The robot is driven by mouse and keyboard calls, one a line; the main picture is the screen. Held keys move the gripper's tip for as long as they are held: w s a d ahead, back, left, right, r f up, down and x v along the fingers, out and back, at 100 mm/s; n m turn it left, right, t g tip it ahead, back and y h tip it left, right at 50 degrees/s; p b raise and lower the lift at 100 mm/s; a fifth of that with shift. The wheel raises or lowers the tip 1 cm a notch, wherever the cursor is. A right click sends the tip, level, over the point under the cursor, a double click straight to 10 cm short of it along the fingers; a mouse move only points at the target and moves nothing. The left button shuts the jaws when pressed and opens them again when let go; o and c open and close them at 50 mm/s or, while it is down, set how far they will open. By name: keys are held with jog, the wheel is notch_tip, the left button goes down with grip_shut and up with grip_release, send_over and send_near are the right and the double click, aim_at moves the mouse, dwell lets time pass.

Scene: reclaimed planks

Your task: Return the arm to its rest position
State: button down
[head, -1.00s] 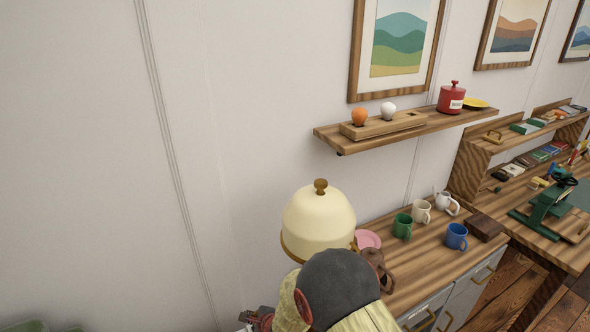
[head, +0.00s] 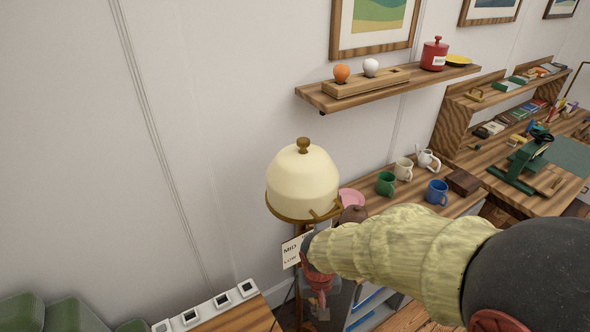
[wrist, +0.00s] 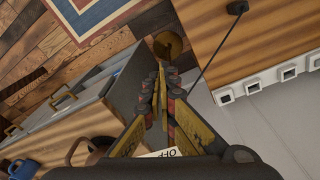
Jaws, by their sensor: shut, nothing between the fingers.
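My arm, in a pale yellow ribbed sleeve, reaches in from the right of the head view. My gripper (head: 319,304) hangs at its end, below and just right of the cream dome lamp (head: 303,182). In the wrist view my gripper (wrist: 161,78) has its two fingers together with nothing between them. They point past a round brass disc (wrist: 168,45) near the floor, which looks like the lamp's base. Part of the lamp stem is hidden by the gripper and arm.
A counter (head: 411,194) with a green mug (head: 386,184), a blue mug (head: 437,191) and other cups stands behind the arm. A wall shelf (head: 390,86) is above. A wooden top with white sockets (head: 221,300) is at lower left. Bare wall fills the left.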

jog(key=s+d+r+t, duration=0.1)
jog(key=s+d+r, duration=0.2)
jog(key=r, duration=0.4)
jog(key=s+d+r+t, duration=0.2)
jog(key=s+d+r, duration=0.2)
jog(key=r, duration=0.4)
jog(key=s+d+r+m+t, duration=0.1)
jog(key=s+d+r, duration=0.3)
jog(key=d+r, duration=0.2)
notch_tip(320, 180, up, 2)
jog(key=shift+r+t, duration=0.1)
jog(key=shift+t, duration=0.2)
jog(key=shift+s, duration=0.15)
